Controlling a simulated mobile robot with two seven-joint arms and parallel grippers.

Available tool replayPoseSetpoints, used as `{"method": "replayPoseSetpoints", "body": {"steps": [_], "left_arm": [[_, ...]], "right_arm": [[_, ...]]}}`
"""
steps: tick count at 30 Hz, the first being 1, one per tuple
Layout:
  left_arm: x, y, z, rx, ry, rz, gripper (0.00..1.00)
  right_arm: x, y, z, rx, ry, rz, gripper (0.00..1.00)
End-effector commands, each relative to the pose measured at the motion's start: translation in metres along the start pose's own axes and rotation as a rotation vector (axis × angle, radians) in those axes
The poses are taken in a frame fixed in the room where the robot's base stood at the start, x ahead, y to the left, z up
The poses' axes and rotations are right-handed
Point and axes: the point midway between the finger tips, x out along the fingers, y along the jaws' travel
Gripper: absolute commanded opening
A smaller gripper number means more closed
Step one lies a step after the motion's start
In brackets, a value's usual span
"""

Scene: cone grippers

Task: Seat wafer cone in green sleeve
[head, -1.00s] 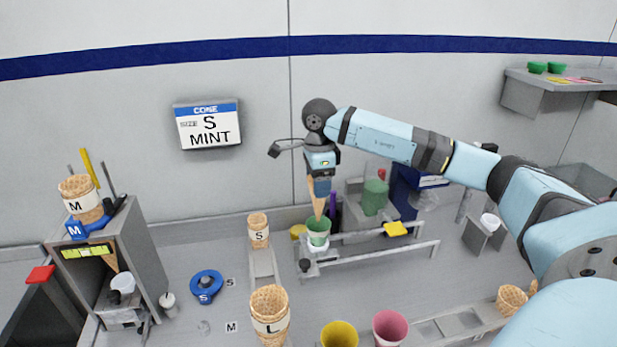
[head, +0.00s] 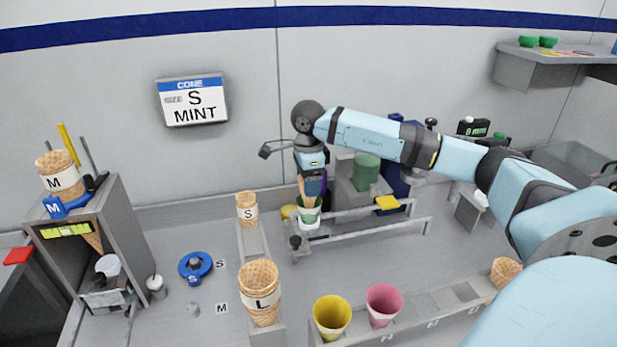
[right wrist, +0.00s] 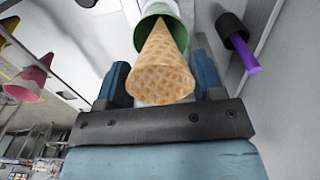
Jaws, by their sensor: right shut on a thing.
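The wafer cone (head: 303,188) is between the fingers of my right gripper (head: 311,186), which is shut on it. My left gripper is not in view.
Cone stacks marked S (head: 247,210) and L (head: 260,290) stand left of the holder. A yellow cup (head: 331,316) and a pink cup (head: 383,304) stand in front. A wall sign (head: 192,102) reads S MINT. A purple stick (right wrist: 238,50) is close beside the gripper.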

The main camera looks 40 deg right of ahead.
Motion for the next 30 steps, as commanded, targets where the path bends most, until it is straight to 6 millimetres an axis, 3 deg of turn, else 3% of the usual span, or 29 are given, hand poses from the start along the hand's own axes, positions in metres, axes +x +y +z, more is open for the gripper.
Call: {"method": "replayPoseSetpoints", "body": {"steps": [15, 28, 30], "left_arm": [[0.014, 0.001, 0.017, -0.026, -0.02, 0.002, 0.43], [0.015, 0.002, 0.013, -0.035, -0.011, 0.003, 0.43], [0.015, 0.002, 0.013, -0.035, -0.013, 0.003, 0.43]], "right_arm": [[0.042, 0.0, 0.0, 0.001, 0.0, -0.001, 0.52], [0.051, 0.001, 0.0, -0.001, 0.003, 0.005, 0.52], [0.051, 0.001, 0.0, -0.001, 0.003, 0.006, 0.76]]}}
